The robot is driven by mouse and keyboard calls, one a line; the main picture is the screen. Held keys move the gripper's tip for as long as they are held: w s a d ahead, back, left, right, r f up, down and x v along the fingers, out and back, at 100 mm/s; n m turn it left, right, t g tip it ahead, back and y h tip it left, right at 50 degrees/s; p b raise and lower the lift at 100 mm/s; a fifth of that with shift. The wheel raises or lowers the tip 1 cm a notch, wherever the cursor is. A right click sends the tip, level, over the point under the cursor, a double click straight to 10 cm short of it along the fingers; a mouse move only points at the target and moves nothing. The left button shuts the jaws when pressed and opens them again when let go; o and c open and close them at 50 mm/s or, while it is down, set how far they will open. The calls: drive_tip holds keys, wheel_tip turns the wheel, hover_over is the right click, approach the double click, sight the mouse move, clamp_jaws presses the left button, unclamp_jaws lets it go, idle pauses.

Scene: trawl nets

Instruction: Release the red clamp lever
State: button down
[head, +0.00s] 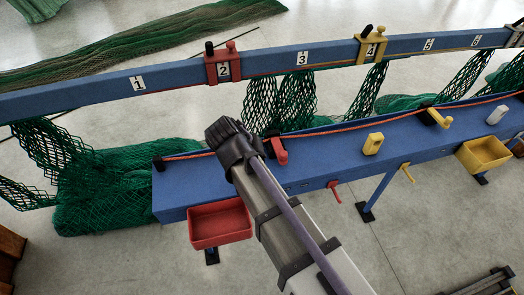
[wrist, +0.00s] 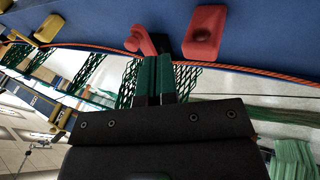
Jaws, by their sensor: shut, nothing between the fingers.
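A red clamp lever (head: 279,151) with a black base stands on the lower blue rail in the head view, just right of my gripper (head: 236,142). In the wrist view the red lever (wrist: 139,41) is at top centre, just beyond the tips of my gripper (wrist: 154,60). The fingers are shut and empty, pointing at the lever's black base (wrist: 164,45). I cannot tell whether they touch it. A red block with a round recess (wrist: 204,33) sits right of the lever in the wrist view; my gripper appears to hide it in the head view.
The lower blue rail (head: 325,160) carries an orange rope, a yellow block (head: 373,144) and a yellow lever (head: 435,117). A red tray (head: 220,223) and a yellow tray (head: 484,154) hang in front. The numbered upper beam (head: 180,76) with a red clamp (head: 223,66) runs behind, with green nets.

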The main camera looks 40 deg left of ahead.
drive_tip(key=a+r+m+t, duration=0.1)
drive_tip(key=a, duration=0.3)
drive_tip(key=m+b, duration=0.1)
drive_tip(key=b, duration=0.8)
approach(279, 157)
drive_tip(key=shift+t, duration=0.4)
drive_tip(key=a+f, duration=0.1)
drive_tip(key=f, duration=0.2)
drive_tip(key=a+f, duration=0.1)
drive_tip(key=shift+s+a+f, duration=0.2)
drive_tip(key=shift+a+f, duration=0.1)
drive_tip(key=shift+f, duration=0.1)
drive_tip(key=w+d, duration=0.3)
drive_tip(key=shift+r, duration=0.25)
drive_tip(key=shift+s, duration=0.1)
